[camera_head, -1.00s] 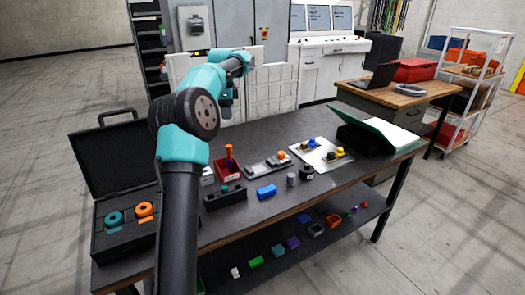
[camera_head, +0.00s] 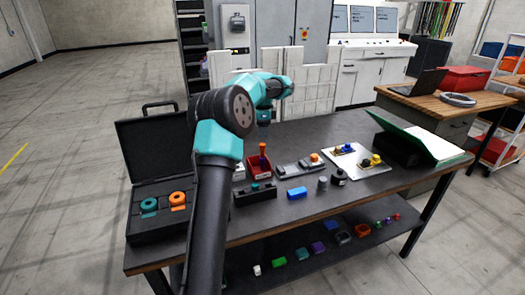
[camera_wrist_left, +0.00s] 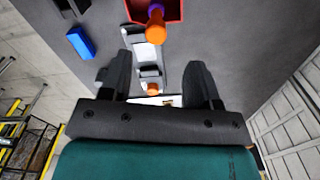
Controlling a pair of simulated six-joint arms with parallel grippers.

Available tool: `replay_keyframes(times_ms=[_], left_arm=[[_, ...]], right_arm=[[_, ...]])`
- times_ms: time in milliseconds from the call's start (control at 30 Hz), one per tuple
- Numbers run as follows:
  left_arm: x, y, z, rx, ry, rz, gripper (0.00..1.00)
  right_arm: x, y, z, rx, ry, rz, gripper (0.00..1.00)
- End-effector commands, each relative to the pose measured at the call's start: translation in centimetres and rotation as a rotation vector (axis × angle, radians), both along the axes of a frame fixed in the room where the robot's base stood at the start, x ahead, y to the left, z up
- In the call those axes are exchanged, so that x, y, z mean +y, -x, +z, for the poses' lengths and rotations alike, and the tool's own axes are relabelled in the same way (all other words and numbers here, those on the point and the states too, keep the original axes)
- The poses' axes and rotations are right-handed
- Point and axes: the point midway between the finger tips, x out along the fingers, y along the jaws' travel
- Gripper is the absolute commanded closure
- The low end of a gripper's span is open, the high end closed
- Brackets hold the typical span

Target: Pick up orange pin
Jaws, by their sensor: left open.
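An orange pin (camera_head: 262,147) stands upright at the red bin (camera_head: 258,168), with a purple piece against it. In the left wrist view the orange pin (camera_wrist_left: 156,30) shows beyond my fingertips, at the edge of the red bin (camera_wrist_left: 172,8). A second orange-topped piece (camera_head: 315,157) sits on a grey fixture (camera_head: 292,169); in the wrist view an orange piece (camera_wrist_left: 153,88) shows between my fingers. My left gripper (camera_head: 264,124) hangs above the red bin, small in the head view. In the wrist view its fingers (camera_wrist_left: 160,72) are open and apart, with nothing held.
A black block (camera_head: 254,192), a blue block (camera_head: 297,193) and a grey cylinder (camera_head: 323,184) stand near the front. An open black case (camera_head: 160,226) with teal and orange rings is at left. A white plate (camera_head: 356,161) and a green-lidded box (camera_head: 425,140) are at right.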

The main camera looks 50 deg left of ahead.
Motion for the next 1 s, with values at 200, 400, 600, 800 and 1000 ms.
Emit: replay_keyframes(times_ms=[200, 400, 600, 800, 1000], left_arm=[[0.0, 0.1, -3.2, 0.002, 0.001, 0.001, 0.44], [0.0, 0.0, -3.8, -0.001, -0.001, 0.001, 0.44], [0.0, 0.0, -3.8, 0.000, 0.000, 0.001, 0.44], [-0.1, 0.3, -5.2, 0.002, 0.001, 0.000, 0.44], [-0.3, 0.6, -8.0, 0.003, 0.000, -0.001, 0.44]], right_arm=[[0.0, 0.0, 0.0, 0.000, 0.000, 0.000, 0.45], [0.0, 0.0, 0.0, 0.000, 0.000, 0.000, 0.45], [0.0, 0.0, 0.0, 0.000, 0.000, 0.000, 0.45], [0.0, 0.0, 0.0, 0.000, 0.000, 0.000, 0.45], [0.0, 0.0, 0.0, 0.000, 0.000, 0.000, 0.45]])
